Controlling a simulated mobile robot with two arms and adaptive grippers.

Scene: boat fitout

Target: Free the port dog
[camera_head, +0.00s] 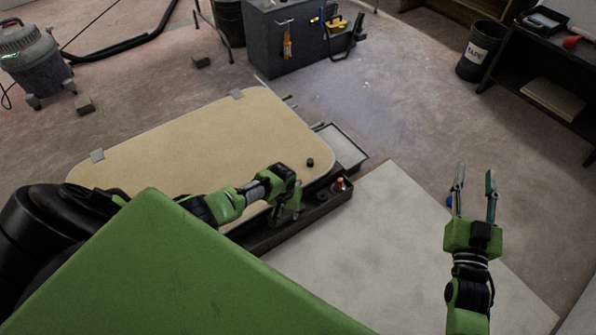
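A beige panel with rounded corners (190,140) lies in front of me, with grey hinge-like tabs on its far and left edges. A small black knob (310,162) stands on it near its right end. A small orange-red piece (340,184) sits at the right end of a dark trough (300,226) along the panel's near edge. I cannot tell which part is the port dog. My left gripper (284,216) points down at the trough; its fingers are partly hidden, and I cannot tell whether it holds anything. My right gripper (474,182) is open and empty, right of the pale board.
A pale flat board (385,240) lies right of the trough. A shallow grey tray (342,146) sits beyond the trough's right end. A dark tool cabinet (290,45), a bin marked TAPE (480,52), a black shelf (540,75) and a vacuum (32,60) stand farther back on open floor.

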